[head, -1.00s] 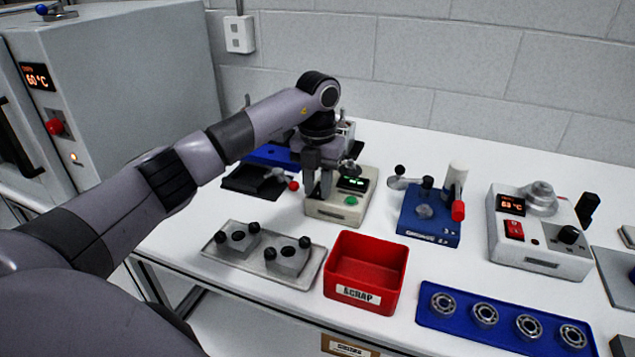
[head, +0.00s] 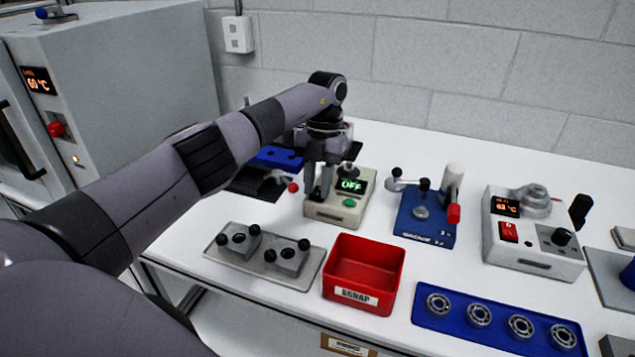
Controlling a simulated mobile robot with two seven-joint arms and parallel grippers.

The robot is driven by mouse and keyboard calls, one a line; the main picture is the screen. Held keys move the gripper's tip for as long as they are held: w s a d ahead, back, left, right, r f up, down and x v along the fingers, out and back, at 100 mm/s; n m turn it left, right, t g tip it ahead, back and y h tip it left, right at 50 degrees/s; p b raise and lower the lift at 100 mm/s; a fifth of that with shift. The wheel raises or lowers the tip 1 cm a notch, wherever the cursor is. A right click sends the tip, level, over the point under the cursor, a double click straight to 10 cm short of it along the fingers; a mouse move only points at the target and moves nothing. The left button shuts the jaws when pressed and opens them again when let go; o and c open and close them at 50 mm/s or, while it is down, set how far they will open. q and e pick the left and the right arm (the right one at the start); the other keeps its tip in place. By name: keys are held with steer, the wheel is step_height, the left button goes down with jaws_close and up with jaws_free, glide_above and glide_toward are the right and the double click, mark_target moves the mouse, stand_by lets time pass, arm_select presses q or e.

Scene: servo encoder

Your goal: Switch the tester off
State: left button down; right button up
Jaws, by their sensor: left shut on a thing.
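The tester (head: 352,215) is a small beige box in the middle of the bench, with a green button (head: 349,202) on its top. Its display (head: 351,185) reads OFF in green. My left gripper (head: 318,196) points down over the left part of the tester's top. It is shut on a small part there, apparently the tester's switch, which the fingers hide. My right gripper is not in view.
A red scrap bin (head: 335,274) and a metal tray (head: 225,263) with two blocks stand in front. A blue press (head: 425,222) and a white heater (head: 525,250) stand to the right. A blue bearing tray (head: 460,326) lies at front right.

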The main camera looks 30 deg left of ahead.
mark_target(320, 189)
arm_select(q)
steer(key=c, duration=0.9)
jaws_free()
steer(key=b+v, duration=0.1)
steer(key=v, duration=0.4)
steer(key=shift+v, duration=1.1)
steer(key=shift+r, duration=0.1)
steer(key=shift+s, duration=0.1)
